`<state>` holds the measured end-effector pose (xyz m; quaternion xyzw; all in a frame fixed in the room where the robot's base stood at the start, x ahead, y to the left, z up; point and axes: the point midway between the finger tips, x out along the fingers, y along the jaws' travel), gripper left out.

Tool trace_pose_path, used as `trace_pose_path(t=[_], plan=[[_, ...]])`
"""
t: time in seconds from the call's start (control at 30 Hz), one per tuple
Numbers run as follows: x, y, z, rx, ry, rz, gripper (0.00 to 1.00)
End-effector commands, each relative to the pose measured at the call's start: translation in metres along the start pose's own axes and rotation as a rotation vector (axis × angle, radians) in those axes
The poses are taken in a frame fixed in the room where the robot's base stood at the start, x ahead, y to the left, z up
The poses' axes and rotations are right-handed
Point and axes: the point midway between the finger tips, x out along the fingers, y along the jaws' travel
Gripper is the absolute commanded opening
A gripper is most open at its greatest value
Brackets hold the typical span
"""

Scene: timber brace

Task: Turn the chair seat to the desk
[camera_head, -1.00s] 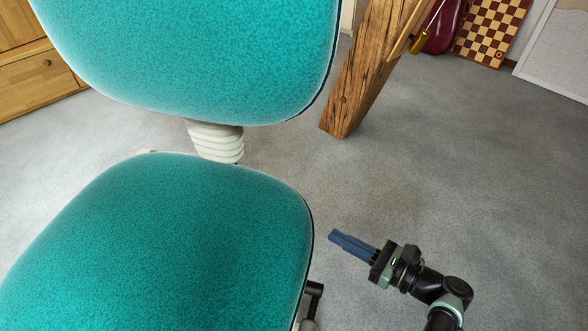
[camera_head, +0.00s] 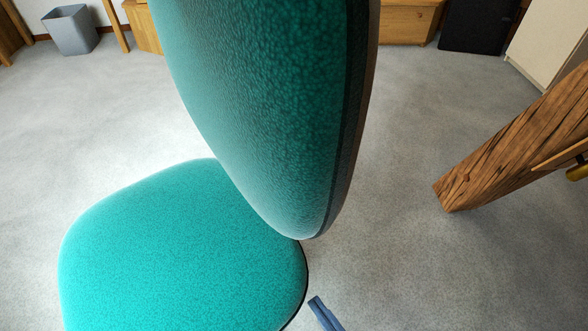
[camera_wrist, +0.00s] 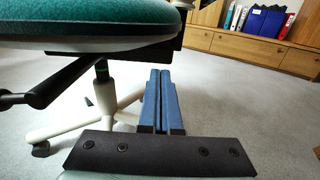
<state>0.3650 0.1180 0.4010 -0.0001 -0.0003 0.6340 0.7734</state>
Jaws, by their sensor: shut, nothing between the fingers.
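The chair has a teal seat (camera_head: 180,255) at the lower left of the head view. Its teal backrest (camera_head: 265,100) stands above the seat's right side, seen obliquely with its dark edge to the right. In the wrist view the seat's edge (camera_wrist: 80,22) is at the upper left, with a black lever (camera_wrist: 45,92) below it and the pale base (camera_wrist: 75,122) on the floor. My gripper (camera_wrist: 160,75) is shut and empty, beside the chair and below seat level. Its blue fingertips (camera_head: 316,302) show right of the seat in the head view. I cannot make out the desk for certain.
A slanted timber brace (camera_head: 520,145) stands on the carpet at the right. A grey bin (camera_head: 70,30) and wooden legs are at the far left. A wooden cabinet with binders (camera_wrist: 250,45) is at the back in the wrist view. Carpet between chair and brace is clear.

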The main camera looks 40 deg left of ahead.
Motion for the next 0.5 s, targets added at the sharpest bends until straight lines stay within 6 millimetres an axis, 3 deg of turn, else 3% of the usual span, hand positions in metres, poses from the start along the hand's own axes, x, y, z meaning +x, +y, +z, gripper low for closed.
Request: trace_pose_path(t=[0.3, 0.5], plan=[[0.069, 0.001, -0.004, -0.002, -0.001, 0.004, 0.00], [0.102, 0.000, -0.004, -0.001, -0.001, 0.001, 0.00]])
